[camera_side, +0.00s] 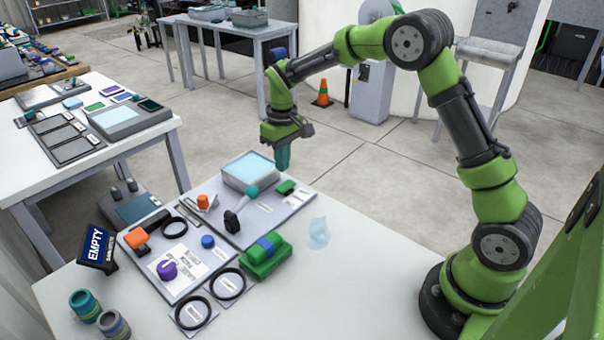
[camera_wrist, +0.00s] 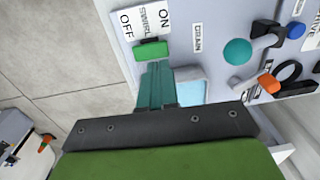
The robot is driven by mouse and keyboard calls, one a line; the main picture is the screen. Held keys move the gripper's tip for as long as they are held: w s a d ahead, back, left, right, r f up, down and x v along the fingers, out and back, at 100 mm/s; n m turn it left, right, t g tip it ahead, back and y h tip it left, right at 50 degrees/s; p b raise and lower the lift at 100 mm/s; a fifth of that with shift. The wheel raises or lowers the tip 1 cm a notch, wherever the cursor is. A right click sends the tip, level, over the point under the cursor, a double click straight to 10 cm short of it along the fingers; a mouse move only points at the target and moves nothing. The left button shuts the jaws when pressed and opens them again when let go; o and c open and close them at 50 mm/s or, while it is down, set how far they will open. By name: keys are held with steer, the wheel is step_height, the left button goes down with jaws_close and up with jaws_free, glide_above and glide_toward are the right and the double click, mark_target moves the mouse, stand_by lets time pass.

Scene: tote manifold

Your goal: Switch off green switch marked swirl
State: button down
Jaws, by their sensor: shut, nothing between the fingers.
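The green switch (camera_side: 286,187) is a small block on the right part of the grey panel. In the wrist view the green switch (camera_wrist: 151,50) lies beside a white label (camera_wrist: 146,19) reading SWIRL, ON and OFF. Its tilt is too small to read. My gripper (camera_side: 283,164) has its teal fingers shut and pointing down, above the panel's back right edge. In the wrist view my gripper (camera_wrist: 156,66) shows its fingertips just below the switch in the picture. Whether they touch it cannot be told, but in the side view they appear apart from it.
A lever with a teal ball (camera_side: 251,191) stands near the switch, and a light blue basin (camera_side: 250,167) lies behind it. An orange switch (camera_side: 205,202), blue knob (camera_side: 208,241) and purple knob (camera_side: 167,270) are farther left. The white table (camera_side: 365,270) is clear at front right.

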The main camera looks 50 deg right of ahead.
mark_target(283, 188)
steer(key=shift+a+f, duration=0.1)
steer(key=shift+f, duration=2.7)
steer(key=shift+a+f+h, duration=0.2)
steer(key=shift+f+h, duration=0.05)
steer(key=shift+h, duration=0.05)
steer(key=shift+d, duration=0.25)
steer(key=shift+d+r, duration=0.25)
steer(key=shift+d, duration=0.45)
step_height(283, 188, up, 14)
